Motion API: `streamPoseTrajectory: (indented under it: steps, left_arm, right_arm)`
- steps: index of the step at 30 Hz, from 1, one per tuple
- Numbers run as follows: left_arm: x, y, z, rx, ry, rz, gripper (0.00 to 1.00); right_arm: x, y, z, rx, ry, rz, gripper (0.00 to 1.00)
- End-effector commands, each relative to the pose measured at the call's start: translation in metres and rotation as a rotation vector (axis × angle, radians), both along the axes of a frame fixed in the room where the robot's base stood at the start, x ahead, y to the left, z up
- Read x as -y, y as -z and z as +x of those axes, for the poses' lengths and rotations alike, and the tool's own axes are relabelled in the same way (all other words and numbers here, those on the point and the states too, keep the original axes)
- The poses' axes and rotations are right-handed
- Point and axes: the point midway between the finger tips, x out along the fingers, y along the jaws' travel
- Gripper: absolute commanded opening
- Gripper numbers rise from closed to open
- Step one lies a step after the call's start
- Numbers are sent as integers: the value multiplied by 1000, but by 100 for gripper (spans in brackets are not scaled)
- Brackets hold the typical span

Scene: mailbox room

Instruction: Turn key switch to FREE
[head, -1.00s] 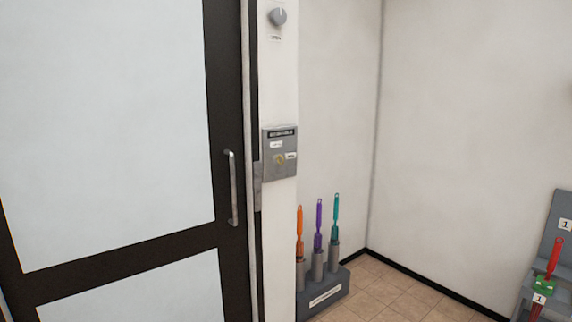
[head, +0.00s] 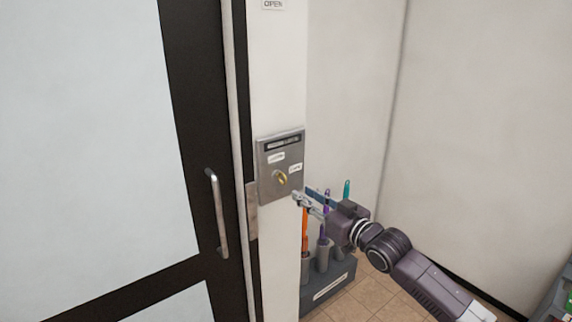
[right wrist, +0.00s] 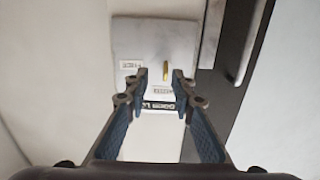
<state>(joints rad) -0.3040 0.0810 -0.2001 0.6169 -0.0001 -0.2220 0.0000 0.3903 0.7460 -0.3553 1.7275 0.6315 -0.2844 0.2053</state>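The key switch (head: 267,190) is a grey metal plate on the white door post. A brass key (head: 281,179) stands out from its middle with its bow about upright. Two small white labels sit above and right of the key, too small to read. My right gripper (head: 303,200) is just right of and below the key, apart from it. In the right wrist view the plate (right wrist: 150,35) appears upside down. There the key (right wrist: 165,69) shows in the gap between the open, empty fingertips (right wrist: 160,74). My left gripper is not in view.
A dark-framed glass door (head: 190,110) with a metal handle (head: 217,212) is left of the post. A rack (head: 335,283) with orange, purple and teal handled tools stands on the floor behind my right arm. An OPEN label (head: 272,4) is higher on the post.

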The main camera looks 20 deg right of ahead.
Motion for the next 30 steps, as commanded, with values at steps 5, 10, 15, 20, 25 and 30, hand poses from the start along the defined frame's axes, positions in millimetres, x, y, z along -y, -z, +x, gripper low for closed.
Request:
streamPoseTrajectory:
  steps: [5, 10, 15, 20, 25, 30]
  left_arm:
    - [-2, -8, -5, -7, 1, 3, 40]
    - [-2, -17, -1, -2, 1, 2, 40]
    - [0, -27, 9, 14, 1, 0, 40]
    - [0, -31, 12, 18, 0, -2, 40]
    - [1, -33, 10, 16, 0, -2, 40]
    - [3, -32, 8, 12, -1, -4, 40]
  right_arm:
    - [-11, -33, 0, 33, -29, 7, 23]
    - [-18, -36, 20, 35, -29, 9, 23]
    - [-26, -35, 44, 33, -28, 8, 23]
    - [-32, -34, 60, 33, -28, 8, 23]
    - [-35, -32, 68, 33, -28, 7, 23]
    - [-36, -31, 69, 33, -28, 6, 23]
